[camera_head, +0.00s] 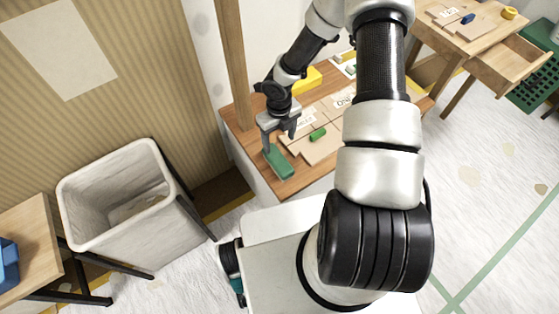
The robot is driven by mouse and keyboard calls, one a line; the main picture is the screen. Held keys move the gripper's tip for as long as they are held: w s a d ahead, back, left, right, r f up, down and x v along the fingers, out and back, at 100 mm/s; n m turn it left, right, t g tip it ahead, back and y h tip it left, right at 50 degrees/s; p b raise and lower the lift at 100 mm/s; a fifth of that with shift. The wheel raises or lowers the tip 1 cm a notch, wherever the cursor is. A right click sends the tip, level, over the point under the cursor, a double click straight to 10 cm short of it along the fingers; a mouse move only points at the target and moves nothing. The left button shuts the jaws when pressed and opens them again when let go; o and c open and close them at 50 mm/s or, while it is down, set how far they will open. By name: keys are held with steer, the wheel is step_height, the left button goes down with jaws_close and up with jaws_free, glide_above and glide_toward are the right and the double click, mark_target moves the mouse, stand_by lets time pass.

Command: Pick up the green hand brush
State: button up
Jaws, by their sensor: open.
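The green hand brush (279,163) lies on the wooden table (292,187) near its front left corner. Its long green body runs slightly diagonally, and its upper end is close to my gripper's left finger. My gripper (279,142) is open and points down over the brush's far end. One finger is just at the left of the brush's end and the other is to its right. I cannot tell whether the fingers touch the brush.
A small green cylinder (318,134) lies on cardboard sheets (322,150) right of the brush. A yellow object (306,80) is behind. A wooden post (234,60) rises left of my gripper. A grey bin (120,200) stands left, and another table (480,35) stands back right.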

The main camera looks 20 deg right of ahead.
mark_target(278, 159)
step_height(278, 159, down, 9)
steer(key=shift+r+b, duration=0.1)
steer(key=shift+b, duration=0.8)
steer(key=f, duration=0.1)
steer(key=f+b, duration=0.1)
steer(key=f, duration=0.2)
steer(key=shift+s+a+f, duration=0.15)
steer(key=shift+a+f, duration=0.1)
steer(key=shift+a, duration=0.05)
steer(key=shift+f, duration=0.45)
steer(key=c, duration=1.2)
